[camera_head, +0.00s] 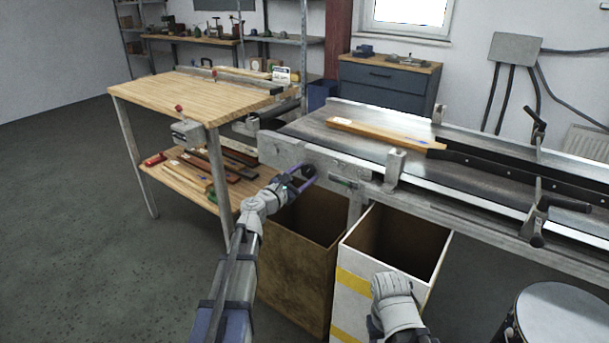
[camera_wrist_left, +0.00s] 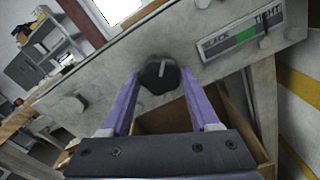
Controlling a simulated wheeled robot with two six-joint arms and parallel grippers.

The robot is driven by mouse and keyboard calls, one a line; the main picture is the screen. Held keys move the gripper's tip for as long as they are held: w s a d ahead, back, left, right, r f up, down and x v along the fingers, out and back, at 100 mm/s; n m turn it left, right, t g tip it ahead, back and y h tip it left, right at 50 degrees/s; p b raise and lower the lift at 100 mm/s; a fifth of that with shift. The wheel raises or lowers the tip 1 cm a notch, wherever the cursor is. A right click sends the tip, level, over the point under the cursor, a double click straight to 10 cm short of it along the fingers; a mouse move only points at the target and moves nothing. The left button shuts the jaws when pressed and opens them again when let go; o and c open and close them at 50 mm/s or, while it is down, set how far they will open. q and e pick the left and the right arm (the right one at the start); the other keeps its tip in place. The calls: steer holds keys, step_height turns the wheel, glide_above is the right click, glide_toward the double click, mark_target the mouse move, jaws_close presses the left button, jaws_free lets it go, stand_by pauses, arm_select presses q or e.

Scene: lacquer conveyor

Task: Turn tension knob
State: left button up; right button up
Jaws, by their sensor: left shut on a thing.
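The tension knob (camera_head: 309,171) is a dark round knob on the grey side plate of the conveyor. In the left wrist view the knob (camera_wrist_left: 160,75) is black and ribbed with a pale pointer line, which tilts a little right of upright. My left gripper (camera_head: 293,182) has its purple fingers on both sides of the knob and is shut on it; the fingers (camera_wrist_left: 160,96) also show in the wrist view. A gauge (camera_wrist_left: 243,37) marked SLACK and TIGHT, with a green band, sits right of the knob. Only a pale part of my right arm shows; its fingers are not visible.
A brown bin (camera_head: 300,262) and a white bin with yellow stripes (camera_head: 350,262) stand open below the conveyor. A wooden board (camera_head: 385,133) lies on the belt (camera_head: 460,180). A wooden workbench (camera_head: 190,95) stands at left. A drum (camera_head: 560,315) stands at lower right.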

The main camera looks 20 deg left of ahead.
arm_select(q)
steer(key=shift+m, duration=1.3)
steer(key=o, duration=1.4)
steer(key=shift+c, duration=0.2)
steer(key=v, duration=0.7)
steer(key=shift+s, duration=0.4)
steer(key=shift+a, duration=0.15)
